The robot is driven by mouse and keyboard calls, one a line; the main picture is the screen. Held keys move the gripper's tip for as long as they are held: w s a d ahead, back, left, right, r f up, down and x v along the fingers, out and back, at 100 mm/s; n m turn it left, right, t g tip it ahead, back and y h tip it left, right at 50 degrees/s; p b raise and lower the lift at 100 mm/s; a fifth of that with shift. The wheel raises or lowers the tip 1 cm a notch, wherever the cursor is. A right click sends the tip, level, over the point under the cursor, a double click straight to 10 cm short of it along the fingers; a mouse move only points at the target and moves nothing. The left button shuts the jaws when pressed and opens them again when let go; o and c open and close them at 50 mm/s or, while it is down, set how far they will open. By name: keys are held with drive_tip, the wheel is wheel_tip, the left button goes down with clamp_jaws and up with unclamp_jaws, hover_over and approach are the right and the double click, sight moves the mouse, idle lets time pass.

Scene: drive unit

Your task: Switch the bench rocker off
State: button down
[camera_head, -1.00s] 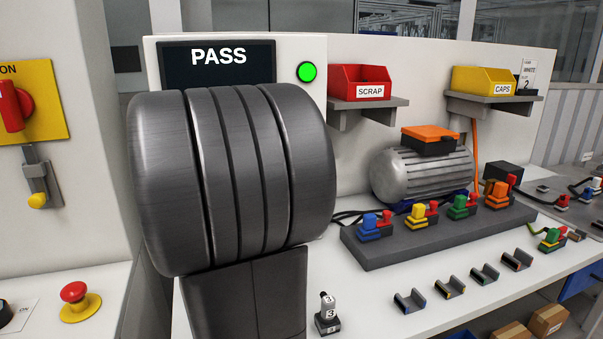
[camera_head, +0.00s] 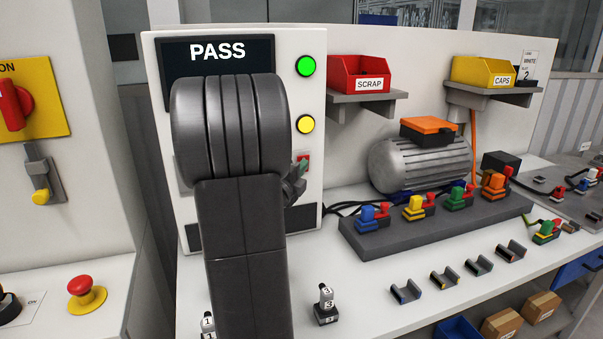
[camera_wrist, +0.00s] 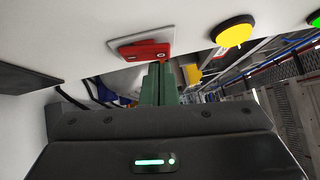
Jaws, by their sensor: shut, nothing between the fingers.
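The red bench rocker (camera_wrist: 145,52) sits in a pale plate on the white panel in the wrist view. In the head view the rocker (camera_head: 304,157) shows as a small red patch, partly covered. My gripper (camera_wrist: 159,70) is shut and empty, its green fingers pointing at the rocker's right end. I cannot tell whether the tips touch it. In the head view my gripper (camera_head: 299,170) is at the right edge of my dark arm, just in front of the rocker. The rocker's tilt is not clear.
A yellow button (camera_head: 306,125) and a lit green lamp (camera_head: 306,67) sit above the rocker. The screen (camera_head: 217,60) reads PASS. A red bin (camera_head: 358,74), motor (camera_head: 420,163) and fixture block (camera_head: 440,222) stand to the right. Numbered pieces (camera_head: 326,305) stand at the bench front.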

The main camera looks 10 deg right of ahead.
drive_tip(key=shift+w, duration=0.35)
drive_tip(key=shift+w+r+p, duration=0.15)
drive_tip(key=shift+r+p, duration=0.25)
drive_tip(key=shift+p, duration=0.45)
drive_tip(key=shift+a+f+n, duration=0.1)
drive_tip(key=shift+f+n, duration=0.15)
drive_tip(key=shift+n, duration=0.05)
